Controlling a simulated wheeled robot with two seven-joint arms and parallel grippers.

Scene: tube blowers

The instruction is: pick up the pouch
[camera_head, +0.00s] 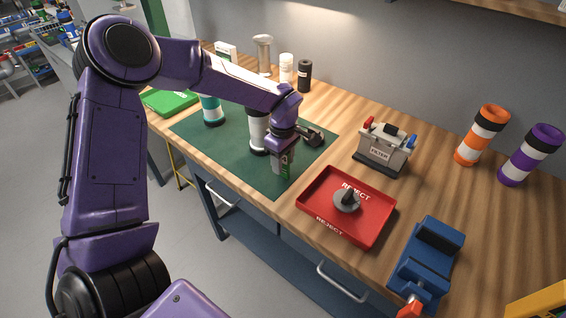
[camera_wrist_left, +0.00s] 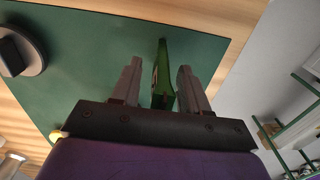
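The pouch looks to be the thin green piece (camera_wrist_left: 162,76) seen edge-on in the left wrist view, standing over the green mat. My left gripper (camera_wrist_left: 160,80) has its two fingers apart, one on each side of it, with a visible gap on both sides. In the head view the left gripper (camera_head: 283,170) points down over the front right part of the mat, and a small green patch of the pouch (camera_head: 286,160) shows at its fingers. The rest of the pouch is hidden by the gripper. My right gripper is not in view.
The green mat (camera_head: 240,165) lies on the wooden bench. A white and black cylinder (camera_head: 258,130) stands close behind the gripper. A red reject tray (camera_head: 320,205) holding a grey part (camera_head: 346,201), a filter box (camera_head: 384,150) and a blue vise (camera_head: 428,255) are to the right.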

